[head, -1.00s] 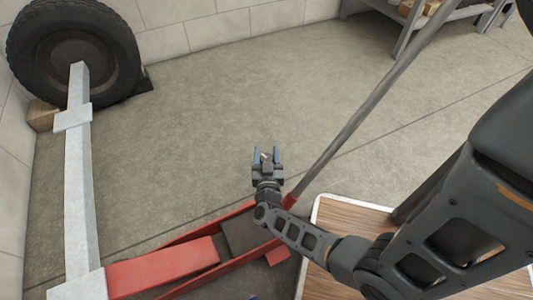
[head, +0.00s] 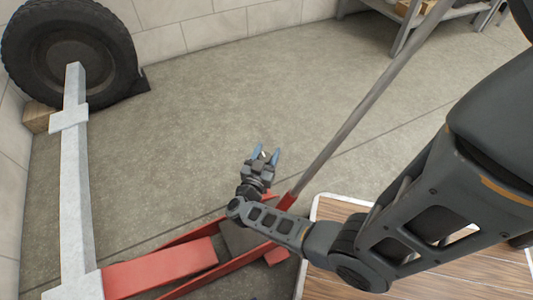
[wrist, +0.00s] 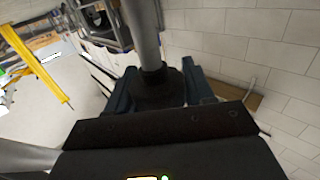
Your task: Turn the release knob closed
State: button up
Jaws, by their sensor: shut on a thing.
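My gripper (head: 266,155) is low over the floor, just left of the lower end of the grey jack handle (head: 365,108). In the wrist view my gripper (wrist: 158,88) has its dark blue fingers on either side of a dark knob-like piece (wrist: 155,88) and is shut on it. A grey rod (wrist: 145,35) runs up from this piece. It looks like the release knob, but its markings and how far it is turned cannot be told. In the head view only a small pale bit shows between the fingertips.
The red floor jack (head: 160,268) lies below my wrist. A pale metal beam (head: 80,190) stands at the left, by a tyre (head: 65,50) against the wall. A wooden-topped surface (head: 440,270) is at the lower right. The floor beyond my gripper is clear.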

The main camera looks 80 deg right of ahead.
jog(key=o, duration=1)
jog(key=shift+c, duration=0.2)
jog(key=a, duration=0.7)
jog(key=shift+w+a+p, duration=0.3)
jog(key=shift+a+p, duration=0.1)
jog(key=s+a+r+n+t+y, duration=0.3)
jog(key=a+r+n+t+y, duration=0.2)
jog(key=a+r+t, duration=0.35)
jog(key=s+a+r+n+t+y, duration=0.3)
jog(key=a+r+n+t+y, duration=0.15)
jog(key=a+r+t, duration=0.45)
jog(key=s+a+r+n+g+y, duration=0.1)
jog(key=s+a+r+n+y, duration=0.1)
jog(key=s+r+n+y, duration=0.4)
jog(key=s+a+r+n+g+y, duration=0.1)
jog(key=s+a+r+n+y, duration=0.2)
jog(key=r, duration=0.4)
notch_tip(320, 180, up, 30)
jog(key=w+d+p, duration=0.1)
jog(key=p, duration=2.9)
jog(key=shift+d+p, duration=0.2)
jog(key=shift+p, duration=0.2)
